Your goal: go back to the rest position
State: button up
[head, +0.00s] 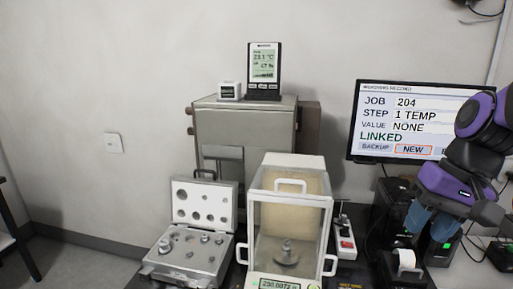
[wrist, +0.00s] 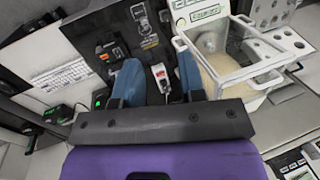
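My purple and dark grey arm comes in from the right edge in the head view. My gripper (head: 431,224) hangs in front of the lower right of the monitor, its blue fingers pointing down. In the wrist view the two blue fingers of my gripper (wrist: 160,76) stand apart with nothing held between them. The white switch strip (wrist: 161,77) shows between them, lower down on the table.
The glass-walled balance (head: 326,200) stands in the middle, with an open weight case (head: 215,262) to its left. The monitor (head: 372,100) reads step 1 TEMP, value NONE, LINKED. A small printer (head: 405,272) sits below my gripper. A keyboard (wrist: 62,75) shows in the wrist view.

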jog(key=s+d+r+n+t+h, duration=0.2)
jog(key=s+r+t+h, duration=0.1)
jog(key=s+r+t, duration=0.2)
jog(key=shift+s+r+n, duration=0.25)
jog(key=shift+r+n, duration=0.15)
jog(key=shift+r, duration=0.5)
